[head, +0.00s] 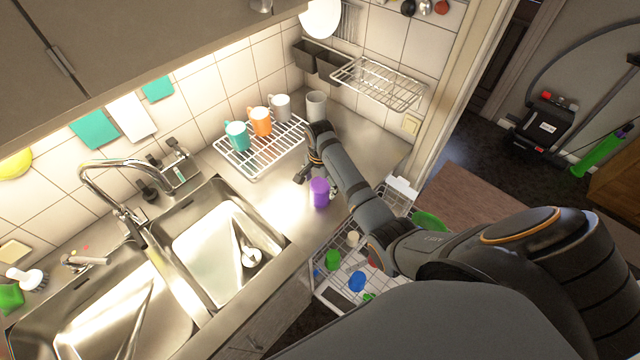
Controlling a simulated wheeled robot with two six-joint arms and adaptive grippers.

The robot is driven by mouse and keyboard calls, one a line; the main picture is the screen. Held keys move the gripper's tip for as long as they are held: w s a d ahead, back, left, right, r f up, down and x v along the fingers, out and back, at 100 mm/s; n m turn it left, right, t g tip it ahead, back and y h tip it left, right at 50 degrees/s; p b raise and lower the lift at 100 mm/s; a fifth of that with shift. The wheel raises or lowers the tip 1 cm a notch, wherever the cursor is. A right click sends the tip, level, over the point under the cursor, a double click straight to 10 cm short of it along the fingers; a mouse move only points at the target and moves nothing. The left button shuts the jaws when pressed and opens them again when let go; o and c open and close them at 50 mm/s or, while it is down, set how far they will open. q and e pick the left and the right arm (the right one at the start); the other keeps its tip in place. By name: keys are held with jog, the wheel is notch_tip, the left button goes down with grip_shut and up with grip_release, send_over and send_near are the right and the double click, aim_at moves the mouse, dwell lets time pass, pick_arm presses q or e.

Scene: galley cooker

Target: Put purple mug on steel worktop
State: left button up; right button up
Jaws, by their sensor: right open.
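The purple mug (319,193) stands upright on the steel worktop (272,202), near its front edge and right of the sink. My right gripper (306,176) is open, low over the worktop and right beside the mug. One dark finger shows to the left of the mug. The other finger is mostly hidden by the arm and the mug, so I cannot tell whether it touches the mug. My left gripper is out of view.
A wire rack (262,150) behind holds teal, orange and grey mugs; another grey mug (316,105) stands to its right. A double sink (215,245) lies left. An open dishwasher rack (338,262) with coloured dishes is below the front edge. A wire shelf (378,84) hangs above.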

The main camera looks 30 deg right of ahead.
jog(key=shift+w+d, duration=0.1)
jog(key=shift+d, duration=0.05)
jog(key=shift+r, duration=0.1)
notch_tip(320, 180, up, 3)
jog(key=shift+r+b, duration=0.1)
jog(key=shift+b, duration=0.6)
notch_tip(320, 180, up, 4)
jog(key=shift+r+b, duration=0.2)
jog(key=shift+b, duration=0.4)
pick_arm(q)
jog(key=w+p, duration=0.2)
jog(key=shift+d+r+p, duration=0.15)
jog(key=shift+p, duration=0.2)
pick_arm(e)
notch_tip(320, 180, up, 4)
jog(key=shift+r, duration=0.2)
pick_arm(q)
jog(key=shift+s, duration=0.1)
pick_arm(e)
jog(key=shift+f, duration=0.1)
